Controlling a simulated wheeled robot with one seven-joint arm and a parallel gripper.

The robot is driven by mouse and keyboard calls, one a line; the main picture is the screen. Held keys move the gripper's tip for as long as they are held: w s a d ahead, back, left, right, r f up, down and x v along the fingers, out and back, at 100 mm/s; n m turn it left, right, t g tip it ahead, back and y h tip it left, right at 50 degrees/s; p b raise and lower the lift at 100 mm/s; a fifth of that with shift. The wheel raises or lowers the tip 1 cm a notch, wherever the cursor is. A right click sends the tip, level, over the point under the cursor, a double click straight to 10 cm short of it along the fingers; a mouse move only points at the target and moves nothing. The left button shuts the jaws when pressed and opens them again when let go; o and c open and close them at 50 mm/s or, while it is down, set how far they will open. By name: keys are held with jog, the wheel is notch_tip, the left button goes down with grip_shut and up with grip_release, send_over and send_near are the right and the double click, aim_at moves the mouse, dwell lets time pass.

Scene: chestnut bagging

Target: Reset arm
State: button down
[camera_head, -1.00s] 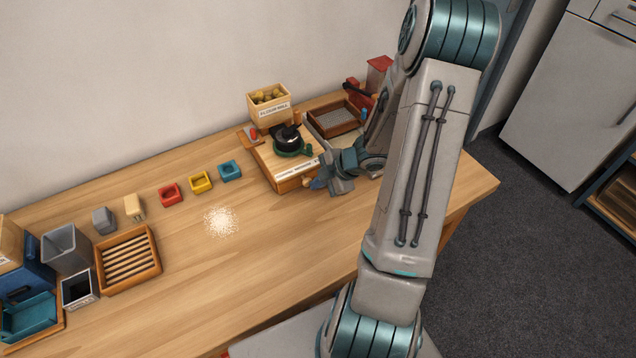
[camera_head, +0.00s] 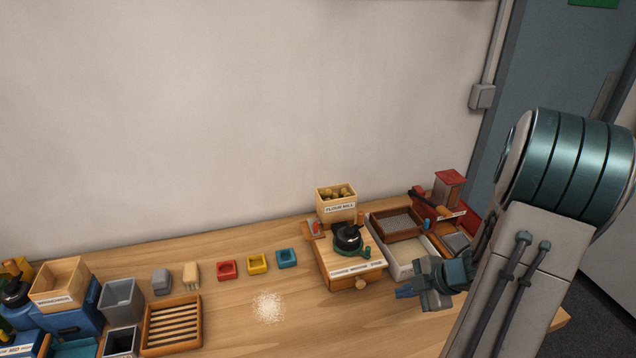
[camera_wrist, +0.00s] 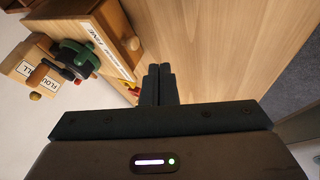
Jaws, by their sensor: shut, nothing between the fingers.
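My gripper (camera_head: 408,292) is at the right part of the table, just right of the wooden box with the black-and-green grinder on top (camera_head: 348,240). In the wrist view its two fingers (camera_wrist: 159,72) are together with nothing between them, over bare wood. The wooden box's labelled front also shows in the wrist view (camera_wrist: 110,52). My arm rises on the right of the head view and covers part of the table's right end.
A wooden box labelled flour mill (camera_head: 338,207), a light tray (camera_head: 400,262) and a red machine (camera_head: 450,190) stand near my gripper. Red (camera_head: 227,270), yellow (camera_head: 258,264) and blue (camera_head: 287,259) small dishes and white powder (camera_head: 268,308) lie left. A slatted wooden tray (camera_head: 172,347) is further left.

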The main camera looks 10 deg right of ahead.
jog(key=w+d+r+m+t+h, duration=0.2)
jog(key=w+r+m+t+h, duration=0.1)
jog(key=w+r+m+h, duration=0.25)
notch_tip(320, 180, up, 9)
jog(key=a+m+h+b, duration=0.1)
jog(key=m+h+b, duration=0.1)
jog(key=m+h, duration=0.25)
jog(key=s+a+r+m+g+y, duration=0.1)
jog(key=s+a+m+g+y, duration=0.3)
jog(key=s+a, duration=1.2)
jog(key=m+b, duration=0.1)
jog(key=m, duration=0.3)
jog(key=shift+a+r+g+y, duration=0.3)
jog(key=shift+a, duration=0.05)
